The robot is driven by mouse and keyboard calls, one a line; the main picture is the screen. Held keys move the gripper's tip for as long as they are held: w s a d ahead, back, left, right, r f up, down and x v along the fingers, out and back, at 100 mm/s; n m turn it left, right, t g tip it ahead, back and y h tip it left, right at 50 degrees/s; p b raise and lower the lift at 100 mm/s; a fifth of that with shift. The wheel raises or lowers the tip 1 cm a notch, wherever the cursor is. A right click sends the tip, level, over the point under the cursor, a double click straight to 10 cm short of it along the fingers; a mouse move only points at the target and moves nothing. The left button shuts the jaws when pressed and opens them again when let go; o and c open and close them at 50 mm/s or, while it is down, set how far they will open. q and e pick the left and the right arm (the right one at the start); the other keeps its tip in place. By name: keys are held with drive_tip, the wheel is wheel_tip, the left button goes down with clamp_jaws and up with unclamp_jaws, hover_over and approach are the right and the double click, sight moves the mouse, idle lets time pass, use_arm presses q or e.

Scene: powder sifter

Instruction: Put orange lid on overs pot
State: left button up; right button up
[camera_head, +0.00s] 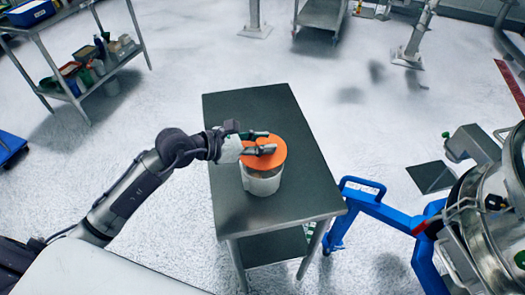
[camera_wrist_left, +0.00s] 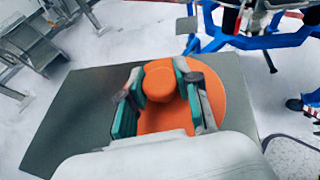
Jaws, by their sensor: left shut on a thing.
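The orange lid (camera_head: 273,156) is a round disc with a raised knob in its middle. It sits at the top of the overs pot (camera_head: 262,181), a pale cylinder standing on the grey table. Whether the lid is fully seated all round cannot be told. My left gripper (camera_head: 268,143) reaches in from the left over the lid. In the left wrist view the lid's knob (camera_wrist_left: 160,83) is between the green-padded fingers, and the gripper is shut on it. The pot is hidden under the lid in that view. My right gripper is not in view.
The grey table (camera_head: 237,113) has free room behind and in front of the pot. A blue-framed stand (camera_head: 385,210) and a steel machine (camera_head: 505,190) are at the right. A shelf rack with containers (camera_head: 95,65) is at the back left.

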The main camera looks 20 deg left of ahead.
use_arm(q)
wheel_tip(320, 180, down, 3)
drive_tip(key=shift+f, duration=0.35)
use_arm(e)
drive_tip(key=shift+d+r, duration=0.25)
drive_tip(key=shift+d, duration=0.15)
use_arm(q)
drive_tip(key=shift+f, duration=0.1)
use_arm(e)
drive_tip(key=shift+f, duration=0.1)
use_arm(q)
drive_tip(key=shift+f, duration=0.15)
drive_tip(key=o, duration=0.9)
drive_tip(key=shift+c, duration=0.2)
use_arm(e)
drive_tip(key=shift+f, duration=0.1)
